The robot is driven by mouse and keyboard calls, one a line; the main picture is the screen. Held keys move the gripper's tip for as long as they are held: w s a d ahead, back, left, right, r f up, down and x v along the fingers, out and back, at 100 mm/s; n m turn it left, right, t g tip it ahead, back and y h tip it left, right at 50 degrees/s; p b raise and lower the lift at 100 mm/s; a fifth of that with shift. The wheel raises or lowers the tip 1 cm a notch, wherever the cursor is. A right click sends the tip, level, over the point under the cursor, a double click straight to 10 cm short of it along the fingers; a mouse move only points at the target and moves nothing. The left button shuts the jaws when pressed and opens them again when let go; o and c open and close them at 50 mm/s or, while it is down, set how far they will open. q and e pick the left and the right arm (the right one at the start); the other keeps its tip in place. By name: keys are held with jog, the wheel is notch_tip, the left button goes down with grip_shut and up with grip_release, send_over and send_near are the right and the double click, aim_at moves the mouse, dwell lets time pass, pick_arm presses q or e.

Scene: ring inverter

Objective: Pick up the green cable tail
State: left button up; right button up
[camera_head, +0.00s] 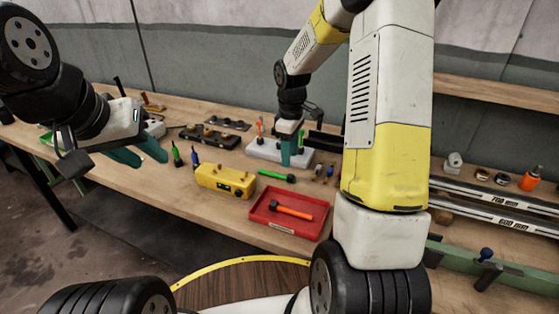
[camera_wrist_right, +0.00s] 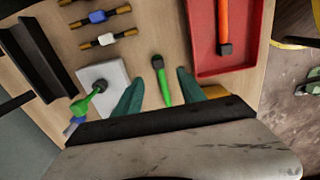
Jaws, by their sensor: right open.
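In the right wrist view the green cable tail (camera_wrist_right: 163,85) shows between the two teal fingertips, with nothing gripped. My right gripper (camera_head: 289,152) is open over the bench beside the light grey block, behind the tail; its open fingers also show in the right wrist view (camera_wrist_right: 158,92). My left gripper (camera_head: 138,153) is in the air at the left, its teal fingers apart and empty.
The red tray (camera_head: 263,217) holds an orange tail (camera_head: 293,211). A yellow box (camera_head: 224,180) stands left of the green tail. The light grey block (camera_wrist_right: 108,72) carries another green piece (camera_wrist_right: 88,97). Small connectors (camera_wrist_right: 97,16) lie nearby. Green and blue uprights (camera_head: 176,155) stand at the left.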

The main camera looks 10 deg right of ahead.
aim_at(291, 176)
jog(key=f, duration=0.8)
jog(key=shift+d, duration=0.25)
grip_shut()
